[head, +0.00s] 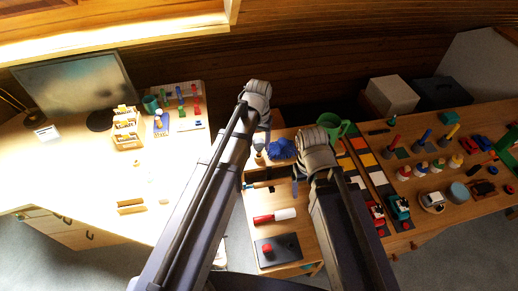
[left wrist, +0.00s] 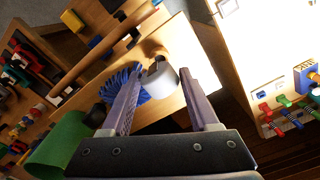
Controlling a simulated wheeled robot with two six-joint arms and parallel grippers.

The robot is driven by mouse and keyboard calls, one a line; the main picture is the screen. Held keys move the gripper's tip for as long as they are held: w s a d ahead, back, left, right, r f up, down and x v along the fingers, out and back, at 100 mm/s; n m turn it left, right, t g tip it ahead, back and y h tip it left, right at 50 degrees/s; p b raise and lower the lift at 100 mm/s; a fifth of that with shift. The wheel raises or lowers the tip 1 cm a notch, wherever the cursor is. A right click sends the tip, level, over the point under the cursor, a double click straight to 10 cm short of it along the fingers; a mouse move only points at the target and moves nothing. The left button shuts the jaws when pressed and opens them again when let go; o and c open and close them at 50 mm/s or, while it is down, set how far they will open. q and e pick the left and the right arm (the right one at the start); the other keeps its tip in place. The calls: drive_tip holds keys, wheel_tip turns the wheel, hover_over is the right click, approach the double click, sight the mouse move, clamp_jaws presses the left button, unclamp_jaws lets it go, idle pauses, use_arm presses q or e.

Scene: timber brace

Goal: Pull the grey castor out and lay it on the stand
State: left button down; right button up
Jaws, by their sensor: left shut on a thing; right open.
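My left gripper (head: 262,132) is over the back of the middle wooden table. In the left wrist view its fingers (left wrist: 165,86) are closed around a pale grey, short cylindrical piece with a dark part on top, which looks like the grey castor (left wrist: 162,83). The fingers hide part of it, and I cannot tell whether it is clear of what is under it. My right gripper (head: 314,176) is open, over the right side of the same table, with nothing seen between its fingers. I cannot tell for sure which thing is the stand.
A blue spiky thing (head: 281,149) lies between the grippers, and a green container (head: 333,126) stands behind the right one. A red-and-white cylinder (head: 275,216) and a dark board with a red knob (head: 278,249) lie towards the front. Side tables hold many small objects.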

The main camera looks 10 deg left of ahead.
use_arm(q)
drive_tip(key=shift+r+p, duration=0.9)
drive_tip(key=shift+r, duration=0.1)
